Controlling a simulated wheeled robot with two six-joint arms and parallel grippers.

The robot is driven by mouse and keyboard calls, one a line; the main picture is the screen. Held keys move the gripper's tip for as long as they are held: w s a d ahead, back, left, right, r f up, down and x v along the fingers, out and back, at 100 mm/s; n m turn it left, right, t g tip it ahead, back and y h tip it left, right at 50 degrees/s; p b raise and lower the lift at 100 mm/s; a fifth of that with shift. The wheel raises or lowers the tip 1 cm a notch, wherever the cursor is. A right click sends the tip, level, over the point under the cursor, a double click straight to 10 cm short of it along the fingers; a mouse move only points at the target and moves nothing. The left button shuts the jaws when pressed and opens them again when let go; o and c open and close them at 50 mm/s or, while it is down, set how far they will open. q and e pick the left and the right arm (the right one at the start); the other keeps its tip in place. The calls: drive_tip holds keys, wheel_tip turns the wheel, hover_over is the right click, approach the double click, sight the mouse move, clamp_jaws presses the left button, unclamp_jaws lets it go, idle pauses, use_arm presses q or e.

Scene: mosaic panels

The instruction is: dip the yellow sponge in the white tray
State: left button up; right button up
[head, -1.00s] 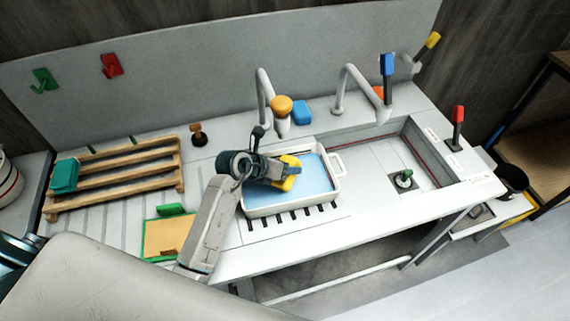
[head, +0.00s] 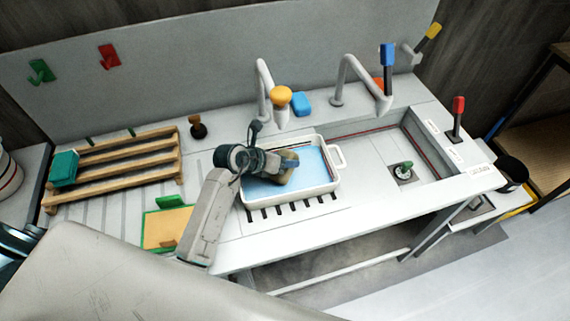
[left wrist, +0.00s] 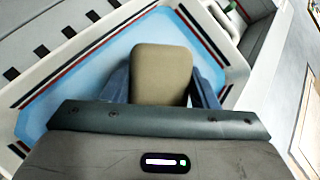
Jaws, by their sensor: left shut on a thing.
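The white tray (head: 292,197) stands on the counter and holds light blue liquid (head: 313,165). My left gripper (head: 287,164) reaches over the tray from the left. It is shut on the sponge (head: 283,178), which is now a dull olive brown rather than yellow. In the left wrist view the sponge (left wrist: 162,75) sits between the two fingers, with the blue liquid (left wrist: 95,70) around it in the picture. The sponge is low inside the tray; how deep its underside sits is hidden. My right gripper is not in view.
A sink basin (head: 385,160) lies to the right. A wooden rack (head: 120,168) and a green-edged board (head: 167,225) are at left.

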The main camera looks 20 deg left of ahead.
use_arm(q)
drive_tip(key=shift+s+a, duration=0.3)
drive_tip(key=shift+a, duration=0.15)
drive_tip(key=shift+d, duration=0.1)
drive_tip(key=shift+w+d, duration=0.45)
drive_tip(key=shift+d, duration=0.1)
drive_tip(key=shift+s+a, duration=0.1)
drive_tip(key=shift+s+a+p, duration=0.35)
drive_tip(key=shift+a+p, duration=0.05)
drive_tip(key=shift+a, duration=0.15)
